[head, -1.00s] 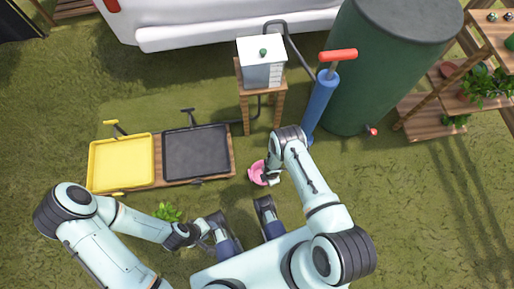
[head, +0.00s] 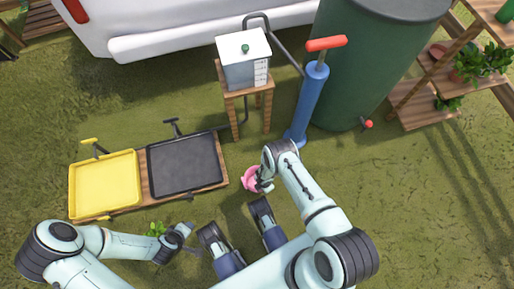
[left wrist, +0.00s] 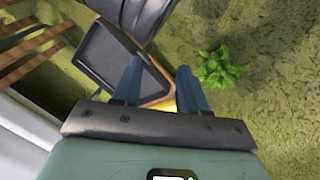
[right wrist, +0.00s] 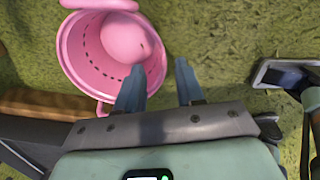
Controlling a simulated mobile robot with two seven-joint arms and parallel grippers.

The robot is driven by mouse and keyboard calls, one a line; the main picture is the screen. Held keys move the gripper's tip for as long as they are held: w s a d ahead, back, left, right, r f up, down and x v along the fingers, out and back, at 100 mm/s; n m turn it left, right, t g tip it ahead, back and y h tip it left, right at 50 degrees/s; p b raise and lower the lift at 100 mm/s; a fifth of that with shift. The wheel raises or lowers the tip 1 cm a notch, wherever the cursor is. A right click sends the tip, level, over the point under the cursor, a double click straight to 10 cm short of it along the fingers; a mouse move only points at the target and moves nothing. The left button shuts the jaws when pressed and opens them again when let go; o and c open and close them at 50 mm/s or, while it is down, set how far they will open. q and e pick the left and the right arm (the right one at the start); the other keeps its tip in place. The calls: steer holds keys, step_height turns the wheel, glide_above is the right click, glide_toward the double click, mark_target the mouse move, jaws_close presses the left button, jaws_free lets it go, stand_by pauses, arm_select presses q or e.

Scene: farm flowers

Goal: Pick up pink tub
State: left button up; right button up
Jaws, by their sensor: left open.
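The pink tub (head: 250,181) stands on the grass right of the black tray. My right gripper (head: 266,186) is beside the tub.
A yellow tray (head: 104,184) and a black tray (head: 185,160) lie on a wooden board at left. A stool (head: 240,92) bears a white box. A blue pump (head: 310,105) and a green barrel (head: 365,75) stand behind. Open grass lies to the right.

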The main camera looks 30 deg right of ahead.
step_height(320, 180, down, 4)
steer(key=b, duration=0.3)
steer(key=shift+f, duration=0.3)
arm_select(q)
steer(key=s+a+f+g, duration=0.1)
steer(key=s+f+g, duration=0.1)
steer(key=s+f, duration=0.4)
steer(key=shift+s+g, duration=0.25)
steer(key=shift+g, duration=0.05)
arm_select(e)
jaws_close()
